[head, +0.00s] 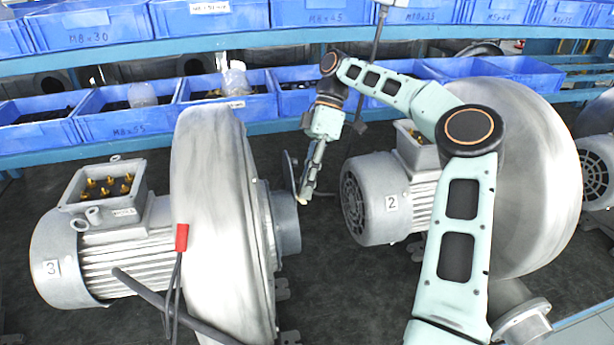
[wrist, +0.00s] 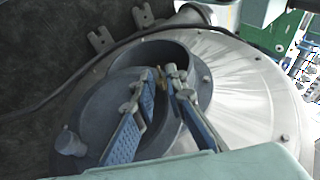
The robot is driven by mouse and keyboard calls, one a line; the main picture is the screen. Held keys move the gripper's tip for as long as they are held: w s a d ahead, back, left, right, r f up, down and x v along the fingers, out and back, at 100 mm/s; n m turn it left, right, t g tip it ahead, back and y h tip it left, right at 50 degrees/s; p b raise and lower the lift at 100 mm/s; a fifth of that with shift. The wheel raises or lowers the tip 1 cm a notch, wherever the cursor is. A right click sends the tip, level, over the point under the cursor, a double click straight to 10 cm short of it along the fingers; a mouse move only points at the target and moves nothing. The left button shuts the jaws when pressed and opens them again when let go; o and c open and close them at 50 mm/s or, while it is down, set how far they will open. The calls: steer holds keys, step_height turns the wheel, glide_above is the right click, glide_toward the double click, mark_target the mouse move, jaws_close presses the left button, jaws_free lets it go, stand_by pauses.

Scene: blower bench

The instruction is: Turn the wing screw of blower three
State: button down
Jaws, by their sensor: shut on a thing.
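Blower three (head: 215,190) stands at the left in the head view, with a "3" label on its motor. Its short grey inlet pipe (head: 287,222) faces right, with a dark round plate (head: 290,172) beside it. The plate also shows in the wrist view (wrist: 100,110), partly across the pipe mouth (wrist: 190,62). My gripper (head: 303,200) is at the pipe's rim.
Blower two (head: 385,200) stands close on the right of my gripper. A red-tipped cable (head: 181,238) hangs in front of blower three. Blue bins (head: 120,120) line the shelves behind. A grey knob (wrist: 70,143) stands on the plate. The dark bench between the blowers is narrow.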

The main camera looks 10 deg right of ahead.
steer(key=shift+f+g, duration=0.15)
steer(key=shift+g, duration=0.35)
steer(key=c, duration=1.9)
jaws_free()
steer(key=shift+c, duration=0.2)
steer(key=shift+t, duration=0.3)
